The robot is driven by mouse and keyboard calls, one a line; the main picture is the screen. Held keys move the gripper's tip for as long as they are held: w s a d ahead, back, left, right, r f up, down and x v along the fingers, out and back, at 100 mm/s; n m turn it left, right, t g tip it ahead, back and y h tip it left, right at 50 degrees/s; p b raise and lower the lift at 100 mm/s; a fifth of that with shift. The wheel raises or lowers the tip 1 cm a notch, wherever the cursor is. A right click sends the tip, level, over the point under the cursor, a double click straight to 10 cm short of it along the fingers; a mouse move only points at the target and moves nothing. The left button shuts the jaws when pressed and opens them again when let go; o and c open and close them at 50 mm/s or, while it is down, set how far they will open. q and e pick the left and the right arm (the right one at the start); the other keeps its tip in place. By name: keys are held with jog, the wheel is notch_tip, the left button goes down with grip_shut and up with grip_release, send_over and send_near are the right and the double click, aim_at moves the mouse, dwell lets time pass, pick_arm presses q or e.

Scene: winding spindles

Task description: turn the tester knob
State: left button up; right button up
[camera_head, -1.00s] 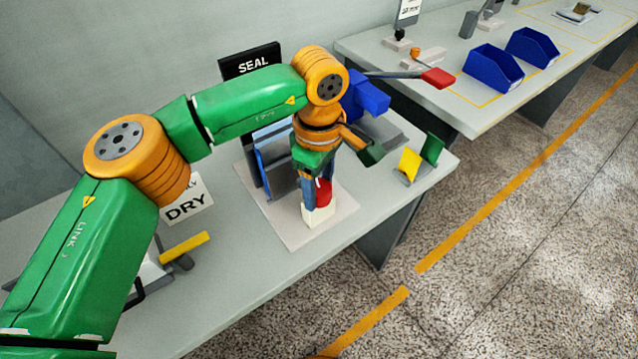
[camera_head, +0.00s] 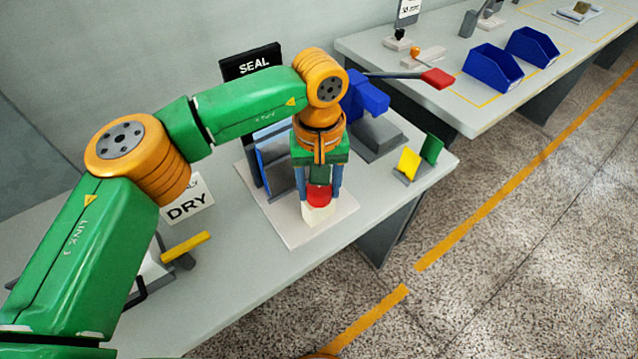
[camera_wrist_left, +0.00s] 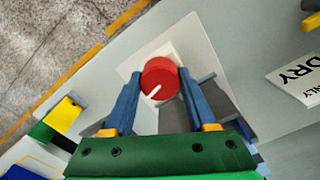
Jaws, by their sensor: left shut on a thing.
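The red tester knob (camera_head: 319,195) sits on a white block (camera_head: 318,214) on a pale base plate (camera_head: 294,233), in front of the SEAL station. In the left wrist view the knob (camera_wrist_left: 159,78) is round, with a white pointer line aimed toward the lower left. My left gripper (camera_head: 320,192) comes down from above, its blue fingers on either side of the knob. In the left wrist view my left gripper (camera_wrist_left: 158,88) is shut on the knob. My right gripper is not in view.
The black SEAL sign (camera_head: 250,62) stands behind the knob. A DRY sign (camera_head: 187,200) and a yellow handle (camera_head: 185,244) are to the left. A blue clamp-like part (camera_head: 366,97), a yellow-green stand (camera_head: 418,160) and a red-ended lever (camera_head: 437,78) are to the right.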

pick_arm(q)
jog(key=shift+m, duration=1.6)
jog(key=o, duration=1.4)
jog(key=shift+r, duration=0.1)
notch_tip(320, 180, up, 7)
